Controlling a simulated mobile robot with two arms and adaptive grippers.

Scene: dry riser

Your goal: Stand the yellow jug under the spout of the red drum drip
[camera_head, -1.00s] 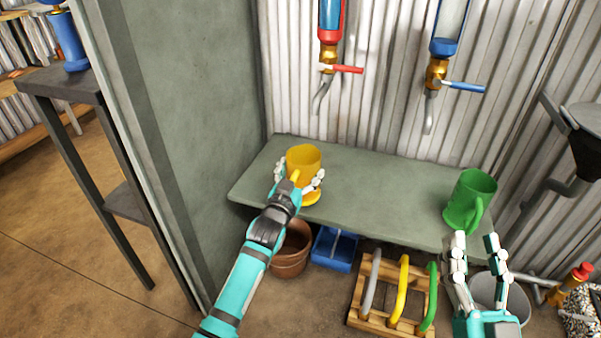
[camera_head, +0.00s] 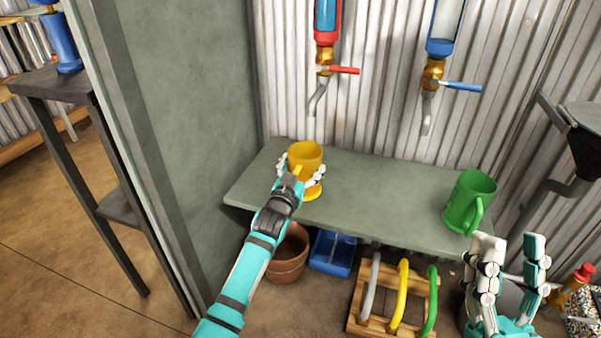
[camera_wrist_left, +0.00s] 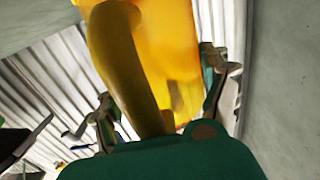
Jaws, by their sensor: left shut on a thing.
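The yellow jug (camera_head: 306,155) is upright at the left end of the grey-green shelf (camera_head: 375,190). My left gripper (camera_head: 302,178) is shut on it from the front. In the left wrist view the jug (camera_wrist_left: 170,60) fills the middle, its handle toward me, with a finger on either side. The red drum drip (camera_head: 326,40) hangs on the corrugated wall, with a red tap lever and a grey spout (camera_head: 317,98). The spout is above and slightly right of the jug, further back. My right gripper (camera_head: 508,275) is open and empty at lower right.
A green jug (camera_head: 469,202) stands on the shelf's right part, below a blue drip (camera_head: 438,60). The shelf's middle is clear. A grey-green side panel (camera_head: 190,130) closes off the left. A hose rack (camera_head: 395,295), blue tray (camera_head: 333,253) and brown pot (camera_head: 289,255) are below.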

